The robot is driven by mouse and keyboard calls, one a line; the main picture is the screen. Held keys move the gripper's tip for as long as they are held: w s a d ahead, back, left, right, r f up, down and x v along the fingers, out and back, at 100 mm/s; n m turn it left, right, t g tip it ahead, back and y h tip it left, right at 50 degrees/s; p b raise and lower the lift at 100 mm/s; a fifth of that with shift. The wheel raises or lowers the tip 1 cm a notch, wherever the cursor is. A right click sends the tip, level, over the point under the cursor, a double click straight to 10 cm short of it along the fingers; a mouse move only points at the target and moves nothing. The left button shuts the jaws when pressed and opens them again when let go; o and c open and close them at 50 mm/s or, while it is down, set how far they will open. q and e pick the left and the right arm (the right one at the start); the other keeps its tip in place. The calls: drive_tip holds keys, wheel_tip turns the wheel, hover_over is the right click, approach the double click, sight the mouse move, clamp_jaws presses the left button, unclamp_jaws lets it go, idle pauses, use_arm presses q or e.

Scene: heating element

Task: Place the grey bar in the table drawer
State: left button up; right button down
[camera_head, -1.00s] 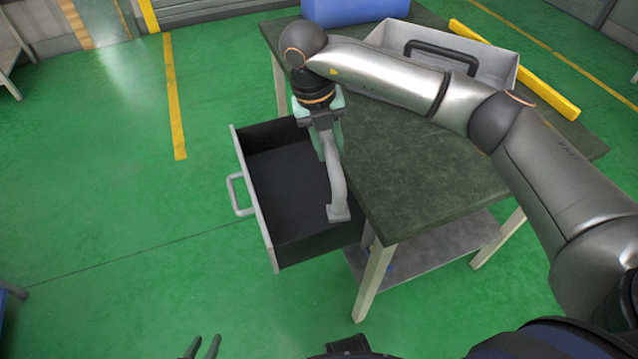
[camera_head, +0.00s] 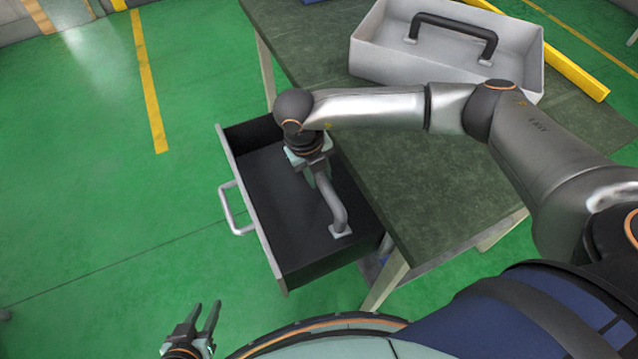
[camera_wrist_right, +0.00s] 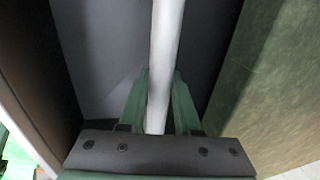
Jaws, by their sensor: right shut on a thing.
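The grey bar (camera_head: 334,209) is a bent handle-like piece with a flat foot at its near end. My right gripper (camera_head: 321,172) is shut on it inside the outline of the open table drawer (camera_head: 262,217). In the right wrist view the bar (camera_wrist_right: 165,60) runs between the two green fingers (camera_wrist_right: 158,105), with the dark drawer interior (camera_wrist_right: 95,60) behind it. I cannot tell whether the bar touches the drawer floor. My left gripper (camera_head: 207,318) is at the bottom left, away from the drawer, with its fingers apart and empty.
The drawer sticks out to the left of the dark green table (camera_head: 420,190). A grey tray with a black handle (camera_head: 452,30) and a yellow bar (camera_head: 560,70) lie on the table. My right arm reaches across the tabletop. Green floor left of the drawer is clear.

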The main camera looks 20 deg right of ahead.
drive_tip(key=shift+w+f+b, duration=0.1)
drive_tip(key=shift+f+b, duration=0.2)
drive_tip(key=shift+f, duration=1.85)
drive_tip(key=c, duration=0.6)
unclamp_jaws()
wheel_tip(320, 180, up, 12)
drive_tip(key=a, duration=0.2)
drive_tip(key=shift+a+p, duration=0.2)
drive_tip(key=shift+p, duration=0.25)
